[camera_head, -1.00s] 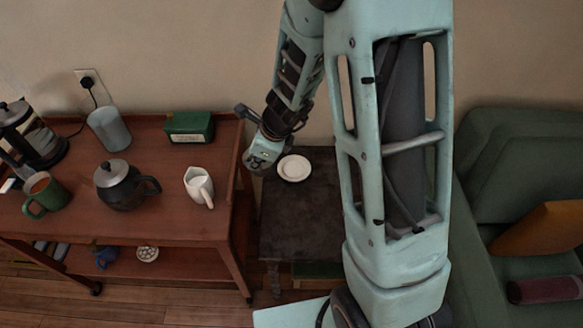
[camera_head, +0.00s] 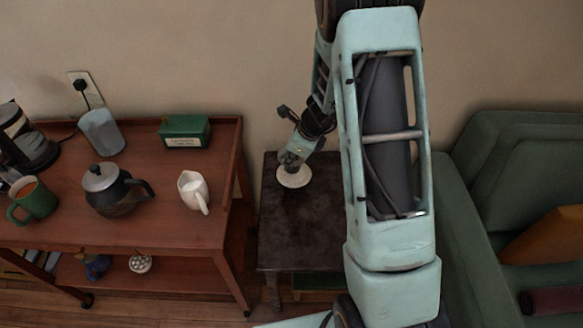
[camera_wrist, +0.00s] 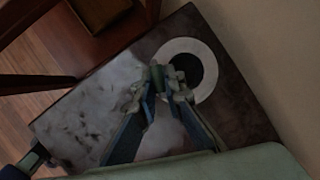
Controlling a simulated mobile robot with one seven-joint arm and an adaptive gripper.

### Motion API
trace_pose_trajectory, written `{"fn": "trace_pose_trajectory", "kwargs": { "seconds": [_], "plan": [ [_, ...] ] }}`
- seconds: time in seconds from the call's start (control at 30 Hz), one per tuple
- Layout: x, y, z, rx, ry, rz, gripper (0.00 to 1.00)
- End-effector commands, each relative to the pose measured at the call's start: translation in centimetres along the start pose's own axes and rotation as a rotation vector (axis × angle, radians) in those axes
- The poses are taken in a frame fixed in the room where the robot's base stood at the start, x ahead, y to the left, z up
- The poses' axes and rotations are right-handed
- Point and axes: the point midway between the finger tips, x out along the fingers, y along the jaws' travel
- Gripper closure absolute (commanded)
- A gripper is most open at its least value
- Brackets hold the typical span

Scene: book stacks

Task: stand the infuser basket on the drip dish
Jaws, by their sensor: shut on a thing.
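The drip dish (camera_head: 294,184) is a pale round dish on the dark side table, with my gripper (camera_head: 291,160) right above it in the head view. In the wrist view the dish (camera_wrist: 207,91) is a white ring around a dark round shape (camera_wrist: 188,70), which seems to be the infuser basket's mouth. My gripper (camera_wrist: 166,84) is closed at the near edge of that dark shape, apparently holding the basket by its rim. The fingers hide part of it. I cannot tell whether the basket touches the dish.
The dark side table (camera_head: 300,232) is otherwise bare. To its left a wooden trolley (camera_head: 150,232) carries a teapot (camera_head: 113,190), a white jug (camera_head: 193,189), a green box (camera_head: 185,131) and a green mug (camera_head: 34,200). A green sofa (camera_head: 470,240) stands right. The wall is close behind.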

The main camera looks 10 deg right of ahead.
Motion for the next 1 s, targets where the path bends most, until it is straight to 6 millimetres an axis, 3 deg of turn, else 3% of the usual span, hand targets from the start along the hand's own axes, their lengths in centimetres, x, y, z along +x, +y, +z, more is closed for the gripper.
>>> {"fn": "trace_pose_trajectory", "kwargs": {
  "seconds": [0.17,0.3,0.7,0.73,0.87,1.0],
  "plan": [
    [1.7,-0.7,-1.1,0.001,0.001,0.001,1.00],
    [3.6,-0.2,-1.8,0.002,-0.001,0.002,1.00],
    [4.0,-0.1,-1.9,-0.001,-0.001,0.000,1.00],
    [4.0,-0.1,-2.0,-0.001,-0.001,0.000,0.90],
    [3.9,-0.1,-1.9,-0.001,-0.001,0.000,0.76],
    [3.9,-0.1,-1.9,-0.001,-0.001,0.000,0.73]
  ]
}}
